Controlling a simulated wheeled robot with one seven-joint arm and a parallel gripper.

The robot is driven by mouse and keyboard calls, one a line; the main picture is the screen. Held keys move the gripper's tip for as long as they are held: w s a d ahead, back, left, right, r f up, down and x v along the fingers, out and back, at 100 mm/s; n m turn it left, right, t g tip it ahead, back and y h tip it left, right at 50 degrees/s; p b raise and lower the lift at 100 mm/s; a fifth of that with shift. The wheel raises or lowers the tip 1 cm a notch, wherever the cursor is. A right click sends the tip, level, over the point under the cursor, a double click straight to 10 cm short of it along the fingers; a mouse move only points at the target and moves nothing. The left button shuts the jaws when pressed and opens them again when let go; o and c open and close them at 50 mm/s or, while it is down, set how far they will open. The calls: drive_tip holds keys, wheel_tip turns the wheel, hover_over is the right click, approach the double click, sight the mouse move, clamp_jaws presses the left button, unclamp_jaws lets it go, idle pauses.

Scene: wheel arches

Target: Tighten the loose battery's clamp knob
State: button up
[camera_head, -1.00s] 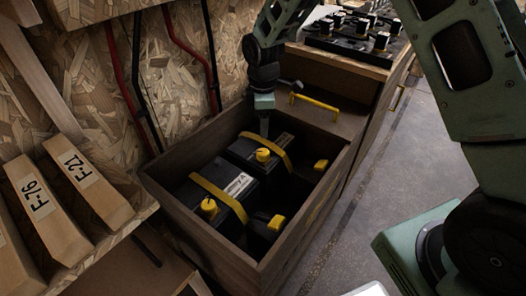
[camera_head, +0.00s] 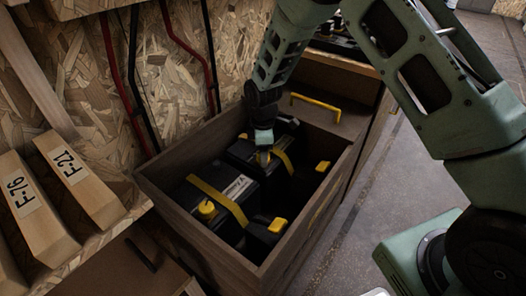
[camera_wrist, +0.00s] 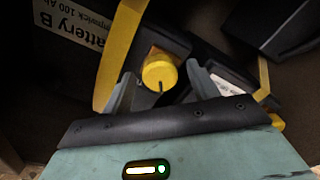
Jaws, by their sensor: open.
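Two dark batteries sit in a wooden box, each under a yellow strap. The near battery (camera_head: 232,189) has a white label and a yellow clamp knob (camera_head: 207,209). The far battery (camera_head: 243,151) has its yellow clamp knob (camera_head: 262,159) under my gripper (camera_head: 263,150). In the wrist view my gripper (camera_wrist: 158,78) is open, with its fingers on either side of a round yellow knob (camera_wrist: 160,72) bearing a dark line. A label reading "Battery B" (camera_wrist: 76,24) shows beside a yellow strap (camera_wrist: 120,50). I cannot tell which strap is slack or whether the fingers touch the knob.
The box's wooden walls (camera_head: 192,238) rise around the batteries. Two yellow-topped dark parts (camera_head: 278,225) stand along the right side inside. Labelled wooden blocks (camera_head: 78,187) are at left. Open floor (camera_head: 352,226) is at right.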

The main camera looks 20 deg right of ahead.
drive_tip(key=c, duration=1)
drive_tip(key=shift+m+p, duration=0.3)
drive_tip(key=shift+p, duration=0.1)
drive_tip(key=m+p, duration=0.2)
drive_tip(key=shift+r+m, duration=0.2)
drive_tip(key=shift+m, duration=0.1)
drive_tip(key=m+p, duration=0.4)
drive_tip(key=m, duration=0.1)
drive_tip(key=m+p, duration=0.2)
drive_tip(key=m, duration=0.3)
drive_tip(key=shift+f+m, duration=0.1)
drive_tip(key=shift+m, duration=0.3)
drive_tip(key=m+p, duration=0.2)
drive_tip(key=m, duration=0.2)
drive_tip(key=shift+f+m, duration=0.1)
drive_tip(key=shift+m, duration=0.3)
